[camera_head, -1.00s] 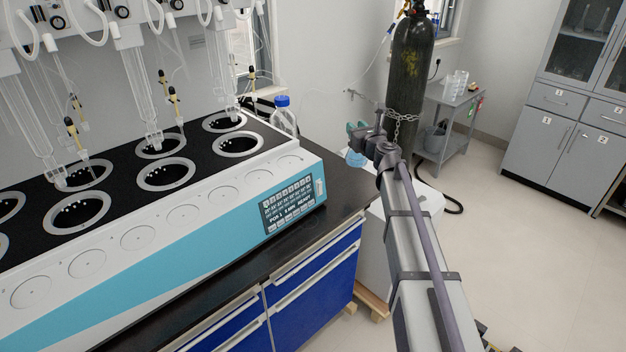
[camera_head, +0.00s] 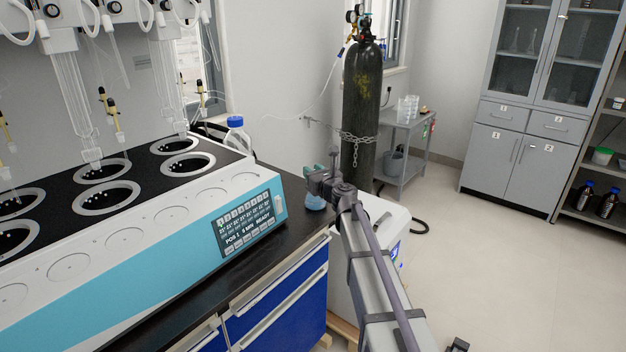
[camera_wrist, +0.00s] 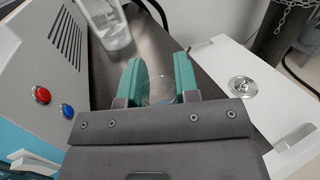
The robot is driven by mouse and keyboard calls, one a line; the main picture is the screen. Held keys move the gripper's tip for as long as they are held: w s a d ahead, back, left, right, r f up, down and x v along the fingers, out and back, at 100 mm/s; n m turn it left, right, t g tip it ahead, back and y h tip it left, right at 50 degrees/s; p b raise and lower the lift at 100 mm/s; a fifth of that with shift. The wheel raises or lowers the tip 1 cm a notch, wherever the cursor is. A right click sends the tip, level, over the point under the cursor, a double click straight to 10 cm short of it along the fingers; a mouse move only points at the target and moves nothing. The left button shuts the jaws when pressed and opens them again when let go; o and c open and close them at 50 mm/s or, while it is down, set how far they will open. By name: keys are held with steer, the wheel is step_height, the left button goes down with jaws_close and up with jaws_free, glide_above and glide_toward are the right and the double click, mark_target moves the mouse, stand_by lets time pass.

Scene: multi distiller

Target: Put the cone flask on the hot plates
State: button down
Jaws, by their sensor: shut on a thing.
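My gripper (camera_wrist: 160,82) shows in the wrist view with two green fingers closed around a clear, glassy thing, the cone flask (camera_wrist: 161,90), mostly hidden by the gripper body. In the head view my gripper (camera_head: 315,174) is at the end of my arm, near the bench's right end. The flask (camera_head: 315,202) hangs below it with light blue liquid. The hot plates are the round black wells with grey rings (camera_head: 188,164) on top of the white and blue distiller (camera_head: 210,225), left of my gripper.
A blue-capped bottle (camera_head: 236,135) stands behind the distiller's right end. Glass tubes and yellow-black fittings hang over the wells. A chained dark gas cylinder (camera_head: 362,110) and a white box-shaped unit (camera_head: 385,225) are near my arm. Open floor lies right.

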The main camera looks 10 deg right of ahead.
steer(key=shift+f, duration=0.15)
steer(key=c, duration=0.9)
jaws_free()
steer(key=shift+o, duration=0.2)
steer(key=shift+r, duration=0.2)
steer(key=v, duration=1.2)
steer(key=s+a+f+n+g+y, duration=0.2)
steer(key=s+a+f+n+g, duration=1)
steer(key=n, duration=0.8)
steer(key=s+d+f+n+g+h, duration=0.2)
steer(key=s+n+h, duration=0.1)
steer(key=s+n, duration=0.3)
steer(key=s+d+f+n+g+h, duration=0.3)
steer(key=s+n, duration=0.3)
steer(key=s, duration=0.4)
steer(key=shift+s+d+n+h, duration=0.2)
steer(key=shift+s+n+h, duration=0.2)
steer(key=shift+h, duration=0.1)
steer(key=shift+o, duration=0.4)
steer(key=shift+w, duration=0.1)
